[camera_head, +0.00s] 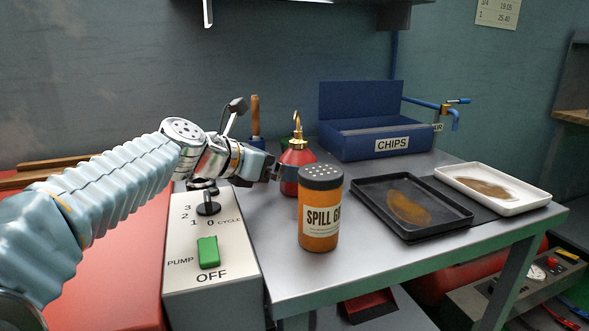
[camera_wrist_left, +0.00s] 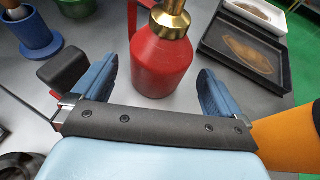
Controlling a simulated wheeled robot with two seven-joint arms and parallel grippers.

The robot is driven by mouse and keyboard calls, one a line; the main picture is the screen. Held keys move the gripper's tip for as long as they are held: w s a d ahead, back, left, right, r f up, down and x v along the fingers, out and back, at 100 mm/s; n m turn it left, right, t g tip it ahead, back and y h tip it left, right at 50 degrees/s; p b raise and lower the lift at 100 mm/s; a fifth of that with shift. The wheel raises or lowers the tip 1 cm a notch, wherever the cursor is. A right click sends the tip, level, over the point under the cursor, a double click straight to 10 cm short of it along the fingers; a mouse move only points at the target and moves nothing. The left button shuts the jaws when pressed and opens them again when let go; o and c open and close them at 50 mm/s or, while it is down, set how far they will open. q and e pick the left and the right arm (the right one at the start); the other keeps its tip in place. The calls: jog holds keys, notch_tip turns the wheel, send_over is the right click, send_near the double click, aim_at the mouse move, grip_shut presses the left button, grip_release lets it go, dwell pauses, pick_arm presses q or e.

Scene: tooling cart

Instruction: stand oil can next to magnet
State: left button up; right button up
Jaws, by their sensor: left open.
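The oil can (camera_head: 297,158) is red with a brass spout and stands upright on the grey metal table. It also shows in the left wrist view (camera_wrist_left: 160,62), between and just ahead of the fingers. My left gripper (camera_head: 277,172) is open, with its blue fingers (camera_wrist_left: 158,82) on either side of the can. Whether either finger touches the can, I cannot tell. I cannot pick out the magnet for certain; a dark block (camera_wrist_left: 63,69) lies by the left finger in the wrist view. My right gripper is not in view.
An orange spill shaker (camera_head: 320,215) stands close in front of the can. A black tray (camera_head: 375,187) and a white tray (camera_head: 510,205) lie to the right. The blue CHIPS box (camera_head: 345,145) is behind. A blue holder (camera_wrist_left: 36,40) stands left of the can.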

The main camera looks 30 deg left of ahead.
pick_arm(q)
jog(key=v, duration=0.6)
jog(key=shift+s+a+r, duration=0.1)
jog(key=shift+s+r, duration=0.05)
jog(key=shift+s, duration=0.15)
